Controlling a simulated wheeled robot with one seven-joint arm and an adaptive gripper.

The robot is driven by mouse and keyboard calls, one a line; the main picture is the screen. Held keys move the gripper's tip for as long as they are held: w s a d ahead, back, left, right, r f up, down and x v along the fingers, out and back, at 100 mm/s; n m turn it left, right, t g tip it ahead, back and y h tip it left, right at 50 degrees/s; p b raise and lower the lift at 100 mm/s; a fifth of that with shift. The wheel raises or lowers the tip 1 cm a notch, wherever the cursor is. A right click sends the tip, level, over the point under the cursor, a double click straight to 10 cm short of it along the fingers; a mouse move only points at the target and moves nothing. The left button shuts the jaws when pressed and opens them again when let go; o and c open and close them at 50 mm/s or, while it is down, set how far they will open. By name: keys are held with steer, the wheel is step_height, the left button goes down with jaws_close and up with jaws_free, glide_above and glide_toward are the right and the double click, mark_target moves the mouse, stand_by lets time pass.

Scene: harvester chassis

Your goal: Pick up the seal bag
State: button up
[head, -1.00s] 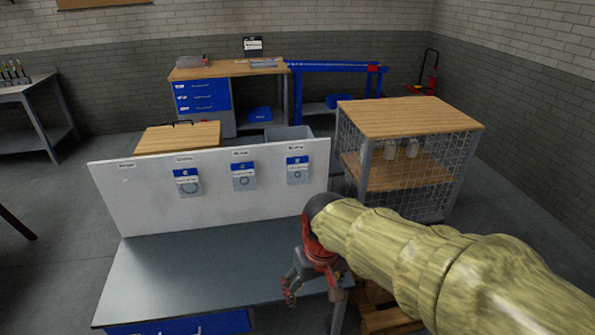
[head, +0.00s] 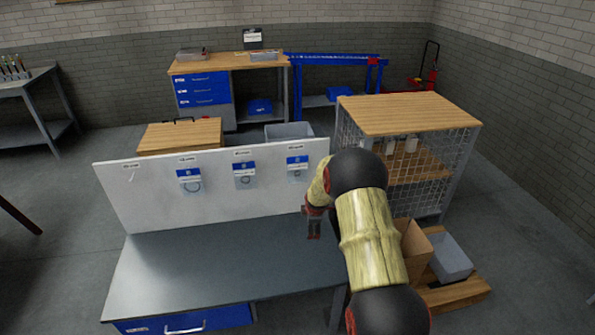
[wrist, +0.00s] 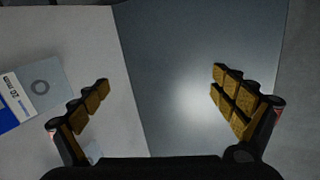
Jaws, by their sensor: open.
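Three clear bags with blue-and-white headers hang in a row on the white upright board: a left bag (head: 190,182), a middle bag (head: 245,176) and a right bag (head: 297,170). Their print is too small to tell which is the seal bag. My gripper (head: 314,228) is in front of the board's right end, below and right of the right bag. In the wrist view my gripper (wrist: 161,80) is open with nothing between its fingers. A bag with a dark ring inside (wrist: 42,88) lies left of the left finger, apart from it.
The white board (head: 135,205) stands along the back of a grey bench top (head: 215,265), which is clear. A mesh cage with wooden shelves (head: 405,115) stands behind my arm. A cardboard box (head: 414,250) and a grey bin (head: 449,256) sit at the right.

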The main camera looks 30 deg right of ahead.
steer(key=w+d+f+n+t, duration=0.1)
steer(key=w+d+n+t, duration=0.15)
steer(key=w+n, duration=0.35)
steer(key=n+t+h, duration=0.1)
steer(key=n+t, duration=0.4)
steer(key=n, duration=0.8)
glide_toward(298, 167)
steer(key=a+x, duration=0.1)
steer(key=x, duration=0.2)
steer(key=shift+d+b+x, duration=0.15)
steer(key=shift+d+x, duration=0.05)
steer(key=shift+x, duration=1.8)
steer(key=shift+d+b+x, duration=0.15)
steer(key=shift+d+x, duration=0.05)
steer(key=shift+x, duration=1.8)
steer(key=shift+s, duration=0.15)
steer(key=shift+c, duration=0.4)
steer(key=c, duration=1.1)
